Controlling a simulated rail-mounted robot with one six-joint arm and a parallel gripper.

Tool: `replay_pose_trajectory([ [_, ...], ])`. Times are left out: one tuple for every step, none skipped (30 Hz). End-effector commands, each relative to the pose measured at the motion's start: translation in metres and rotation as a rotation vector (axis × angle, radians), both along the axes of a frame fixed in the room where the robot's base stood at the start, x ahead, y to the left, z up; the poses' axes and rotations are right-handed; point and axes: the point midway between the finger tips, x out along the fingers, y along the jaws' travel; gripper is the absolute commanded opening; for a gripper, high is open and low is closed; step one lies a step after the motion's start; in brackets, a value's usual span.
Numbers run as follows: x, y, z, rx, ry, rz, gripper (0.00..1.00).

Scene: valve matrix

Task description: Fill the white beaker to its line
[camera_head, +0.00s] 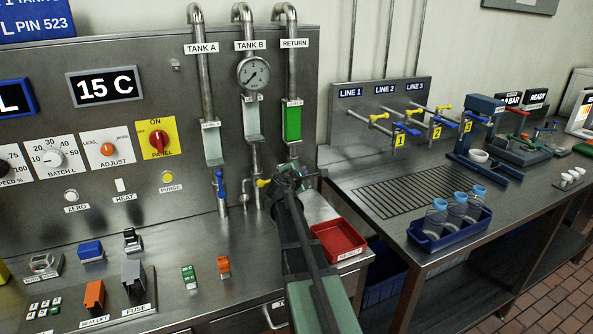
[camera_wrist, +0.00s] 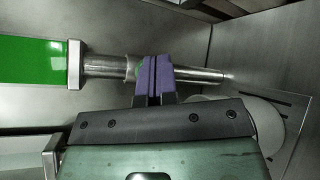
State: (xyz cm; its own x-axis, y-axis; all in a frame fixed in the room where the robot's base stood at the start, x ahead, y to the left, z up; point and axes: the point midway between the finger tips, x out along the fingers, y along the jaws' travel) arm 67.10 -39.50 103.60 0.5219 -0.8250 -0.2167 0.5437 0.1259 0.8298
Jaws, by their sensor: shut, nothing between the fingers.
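My gripper (camera_head: 290,178) is at the RETURN pipe, below its green sight glass (camera_head: 293,123). In the wrist view, its purple fingers (camera_wrist: 153,75) are shut with nothing between them, in front of or against the metal pipe (camera_wrist: 195,73); I cannot tell whether they touch it. The green sight glass also shows at left in the wrist view (camera_wrist: 30,62). A yellow valve handle (camera_head: 263,183) shows just left of my gripper. A pale round thing (camera_wrist: 268,135) is partly hidden behind my gripper; I cannot tell whether it is the white beaker. No fill line is visible.
TANK A (camera_head: 213,148) and TANK B (camera_head: 252,122) sight glasses stand left, with a blue valve handle (camera_head: 220,184) under TANK A. A red tray (camera_head: 338,240) lies right of my arm. A blue bin (camera_head: 450,232) with bottles and a white cup (camera_head: 478,156) are on the right bench.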

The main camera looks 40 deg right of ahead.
Motion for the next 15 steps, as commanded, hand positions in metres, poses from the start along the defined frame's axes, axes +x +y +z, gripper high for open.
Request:
replay_pose_trajectory([
  [-0.005, -0.007, -0.005, -0.001, 0.006, -0.016, 0.0],
  [-0.005, -0.007, -0.005, -0.001, 0.006, -0.016, 0.0],
  [-0.006, -0.007, -0.005, -0.001, 0.007, -0.016, 0.0],
  [-0.006, -0.007, -0.005, -0.001, 0.007, -0.016, 0.0],
  [-0.006, -0.007, -0.005, -0.001, 0.007, -0.016, 0.0],
  [-0.006, -0.007, -0.004, -0.001, 0.007, -0.016, 0.0],
  [-0.007, -0.007, -0.004, -0.001, 0.007, -0.016, 0.0],
  [-0.007, -0.007, -0.004, -0.001, 0.007, -0.016, 0.0],
  [-0.007, -0.007, -0.004, -0.001, 0.007, -0.016, 0.0],
  [-0.007, -0.007, -0.004, -0.001, 0.007, -0.016, 0.0],
  [-0.007, -0.007, -0.004, -0.001, 0.007, -0.016, 0.0],
  [-0.009, -0.006, -0.004, -0.001, 0.007, -0.016, 0.0],
  [-0.01, -0.006, -0.004, -0.001, 0.007, -0.016, 0.0],
  [-0.012, -0.005, -0.004, -0.001, 0.007, -0.016, 0.0],
  [-0.016, -0.004, -0.004, -0.001, 0.007, -0.016, 0.0],
])
